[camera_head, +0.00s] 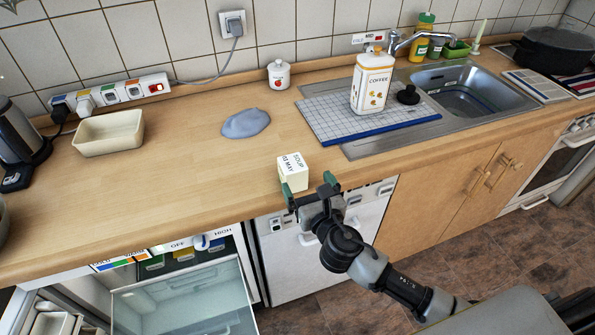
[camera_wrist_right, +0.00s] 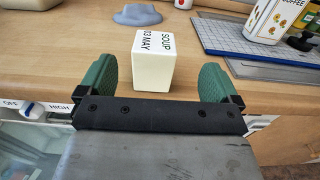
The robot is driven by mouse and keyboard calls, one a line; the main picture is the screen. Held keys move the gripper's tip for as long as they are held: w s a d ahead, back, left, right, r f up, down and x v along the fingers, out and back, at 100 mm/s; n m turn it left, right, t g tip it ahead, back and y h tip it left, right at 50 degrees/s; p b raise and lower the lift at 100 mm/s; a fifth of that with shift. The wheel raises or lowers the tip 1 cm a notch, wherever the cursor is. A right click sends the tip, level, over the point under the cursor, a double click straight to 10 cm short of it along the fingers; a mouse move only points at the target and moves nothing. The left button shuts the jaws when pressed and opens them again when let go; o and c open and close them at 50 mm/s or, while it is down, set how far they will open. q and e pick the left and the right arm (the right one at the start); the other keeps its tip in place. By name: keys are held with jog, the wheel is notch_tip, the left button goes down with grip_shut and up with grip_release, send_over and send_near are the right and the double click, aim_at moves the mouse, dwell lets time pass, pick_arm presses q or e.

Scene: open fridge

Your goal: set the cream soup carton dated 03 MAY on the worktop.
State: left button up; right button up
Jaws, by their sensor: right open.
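The cream soup carton (camera_head: 293,172) stands upright on the wooden worktop (camera_head: 190,180), close to its front edge. Its top reads SOUP and 03 MAY, and the carton also shows in the right wrist view (camera_wrist_right: 153,62). My right gripper (camera_head: 308,186) is open at the worktop's front edge, just in front of the carton. In the right wrist view its green fingers (camera_wrist_right: 157,85) are spread wide, one to each side of the carton's near end, with gaps on both sides. My left gripper is not in view.
A grey-blue cloth-like lump (camera_head: 246,123) lies behind the carton. A drying mat (camera_head: 335,120) with a coffee container (camera_head: 371,82) is to the right, by the sink (camera_head: 465,95). The open fridge (camera_head: 185,290) is below left. Worktop left of the carton is clear.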

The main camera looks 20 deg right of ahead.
aim_at(293, 162)
jog(key=w, duration=0.6)
jog(key=w+a, duration=0.1)
jog(key=w, duration=0.1)
jog(key=shift+w+f+p, duration=0.35)
jog(key=shift+w+p, duration=0.05)
jog(key=shift+r, duration=0.1)
jog(key=c, duration=1.3)
